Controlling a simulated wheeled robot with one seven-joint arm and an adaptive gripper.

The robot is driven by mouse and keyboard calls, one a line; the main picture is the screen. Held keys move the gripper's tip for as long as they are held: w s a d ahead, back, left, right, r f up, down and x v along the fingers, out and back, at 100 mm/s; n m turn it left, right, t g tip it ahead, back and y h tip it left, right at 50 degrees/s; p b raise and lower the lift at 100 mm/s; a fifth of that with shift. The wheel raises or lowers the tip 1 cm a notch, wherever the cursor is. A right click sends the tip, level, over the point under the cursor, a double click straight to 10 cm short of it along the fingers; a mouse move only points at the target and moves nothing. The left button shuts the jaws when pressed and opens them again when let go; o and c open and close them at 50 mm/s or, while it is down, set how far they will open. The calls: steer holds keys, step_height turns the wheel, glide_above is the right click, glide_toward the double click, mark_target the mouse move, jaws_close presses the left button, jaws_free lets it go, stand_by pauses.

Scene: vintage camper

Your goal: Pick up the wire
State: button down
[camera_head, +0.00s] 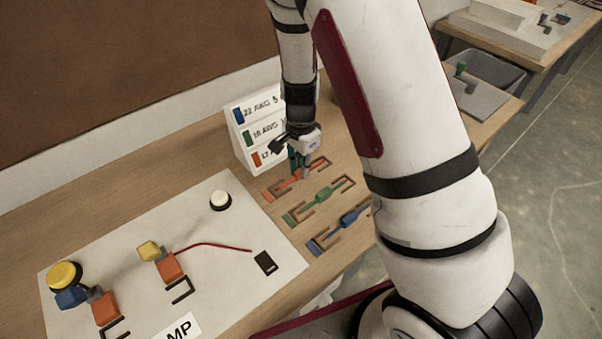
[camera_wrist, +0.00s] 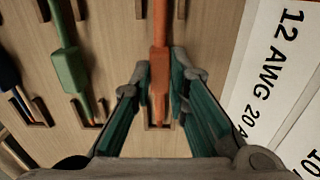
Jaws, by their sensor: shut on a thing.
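An orange wire piece (camera_head: 283,186) lies along its dark bracket-shaped holders on the wooden bench. In the wrist view the orange wire (camera_wrist: 159,80) runs between the two teal-padded fingers of my gripper (camera_wrist: 161,72). My gripper (camera_head: 299,168) points down over the wire and is shut on it, covering part of it in the head view. The wire's end still sits at the near holder. A green wire piece (camera_head: 322,195) and a blue wire piece (camera_head: 348,219) lie parallel beside it in similar holders.
A white label stand (camera_head: 240,135) with AWG markings stands close behind my gripper. A white board (camera_head: 115,235) with a red wire (camera_head: 215,246), orange blocks and a yellow button (camera_head: 64,275) covers the bench at left. A grey bin (camera_head: 490,78) is at the far right.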

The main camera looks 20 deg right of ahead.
steer(key=shift+r, duration=0.5)
steer(key=r, duration=0.2)
steer(key=shift+s+r, duration=0.3)
steer(key=shift+r, duration=0.05)
steer(key=s, duration=0.4)
steer(key=s+r, duration=0.1)
steer(key=s, duration=0.9)
steer(key=shift+s+d+r, duration=0.15)
steer(key=shift+d, duration=0.25)
steer(key=shift+s, duration=0.6)
